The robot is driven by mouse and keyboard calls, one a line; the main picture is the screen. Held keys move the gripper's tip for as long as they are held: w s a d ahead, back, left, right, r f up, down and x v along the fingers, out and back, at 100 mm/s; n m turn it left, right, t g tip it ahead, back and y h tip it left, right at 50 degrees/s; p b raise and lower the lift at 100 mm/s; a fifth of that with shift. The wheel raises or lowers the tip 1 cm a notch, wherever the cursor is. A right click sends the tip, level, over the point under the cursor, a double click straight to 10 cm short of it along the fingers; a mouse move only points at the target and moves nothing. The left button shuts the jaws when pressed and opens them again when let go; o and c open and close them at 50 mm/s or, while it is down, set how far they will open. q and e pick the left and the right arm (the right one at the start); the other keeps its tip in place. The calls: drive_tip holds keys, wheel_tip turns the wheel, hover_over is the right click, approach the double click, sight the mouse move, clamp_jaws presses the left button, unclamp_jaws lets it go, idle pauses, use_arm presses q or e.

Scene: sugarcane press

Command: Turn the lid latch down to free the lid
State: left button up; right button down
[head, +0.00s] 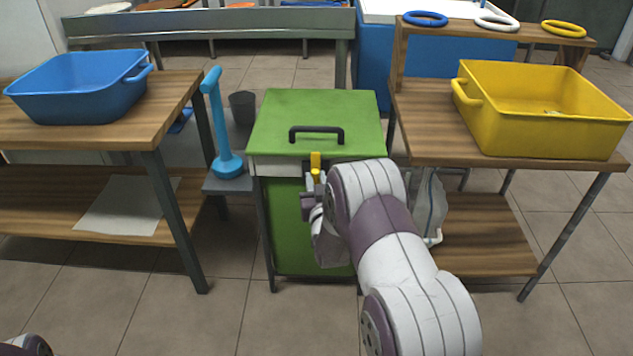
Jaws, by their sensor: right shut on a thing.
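The green lid (346,106) lies flat and closed on the green cabinet of the press (285,225), with a black handle (317,130) on top. The yellow lid latch (315,160) stands upright at the lid's front edge. My right gripper (312,190) is at the front of the cabinet, just below the latch's top, and is shut on the latch. My forearm and wrist hide the gripper's right side and part of the cabinet front. Of my left arm, only a small dark part shows at the bottom left corner; its gripper is out of view.
A wooden table with a blue basin (80,88) stands left, and one with a yellow basin (545,110) stands right. A blue lever (222,130) rises left of the cabinet. Rings (495,23) lie on the right shelf. The floor in front is clear.

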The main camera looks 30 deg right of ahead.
drive_tip(key=shift+a+r+n+p, duration=0.15)
drive_tip(key=shift+r+n+p, duration=0.05)
drive_tip(key=shift+n+p, duration=0.6)
drive_tip(key=shift+w+a+f+n+g+h+p, duration=0.15)
drive_tip(key=shift+a+f+n+g+h+p, duration=0.3)
drive_tip(key=shift+n+p, duration=1.55)
drive_tip(key=shift+w+f+n+g+h+p, duration=0.15)
drive_tip(key=shift+n+g+p, duration=0.85)
drive_tip(key=shift+n, duration=1.65)
drive_tip(key=shift+w+a+f+n+g+h+p, duration=0.15)
drive_tip(key=shift+a+n+g+h+p, duration=0.2)
drive_tip(key=shift+n+p, duration=1.8)
drive_tip(key=shift+d+n, duration=0.15)
drive_tip(key=shift+n, duration=0.15)
drive_tip(key=c, duration=1)
unclamp_jaws()
